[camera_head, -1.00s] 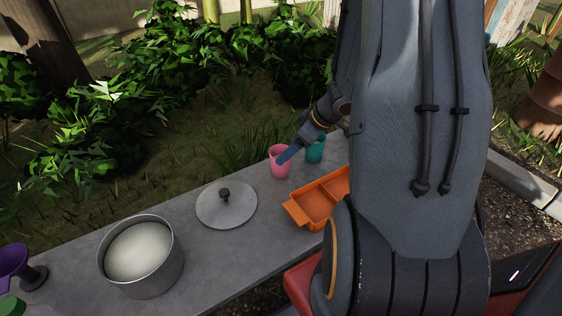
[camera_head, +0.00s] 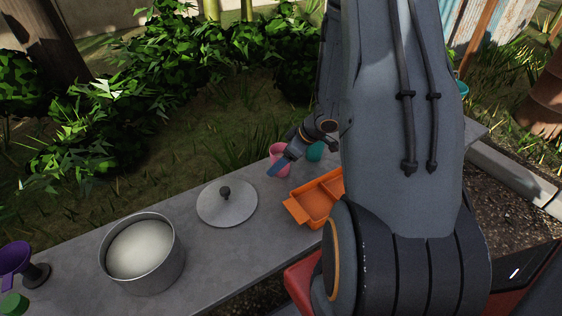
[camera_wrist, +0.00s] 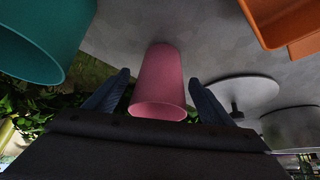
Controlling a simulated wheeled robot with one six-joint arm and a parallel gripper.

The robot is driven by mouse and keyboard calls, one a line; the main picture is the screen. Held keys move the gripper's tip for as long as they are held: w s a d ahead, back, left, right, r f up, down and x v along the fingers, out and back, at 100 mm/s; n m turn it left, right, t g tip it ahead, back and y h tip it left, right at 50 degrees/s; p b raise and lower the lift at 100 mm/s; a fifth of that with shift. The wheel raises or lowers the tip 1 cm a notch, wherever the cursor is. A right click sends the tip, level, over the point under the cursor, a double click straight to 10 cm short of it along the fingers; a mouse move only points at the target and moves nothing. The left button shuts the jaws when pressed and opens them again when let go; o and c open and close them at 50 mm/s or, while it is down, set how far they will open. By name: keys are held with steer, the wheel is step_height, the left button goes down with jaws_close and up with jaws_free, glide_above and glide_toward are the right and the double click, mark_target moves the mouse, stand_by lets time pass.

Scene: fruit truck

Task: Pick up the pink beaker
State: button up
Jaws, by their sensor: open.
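The pink beaker (camera_head: 281,167) stands on the grey counter, partly hidden behind my gripper in the head view. In the wrist view the pink beaker (camera_wrist: 159,85) lies between the two fingers of my gripper (camera_wrist: 157,92), with a visible gap on either side. My gripper (camera_head: 276,168) is open, and its fingers are beside the beaker without closing on it.
A teal cup (camera_head: 315,152) stands close behind my gripper. An orange divided tray (camera_head: 316,207) is in front, beside my arm. A grey lid (camera_head: 227,204), a pot (camera_head: 142,254) and a purple funnel-like item (camera_head: 15,259) stand to the left on the counter (camera_head: 213,258).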

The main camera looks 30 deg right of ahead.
steer(key=c, duration=1.2)
steer(key=shift+r, duration=0.25)
steer(key=shift+r, duration=4.8)
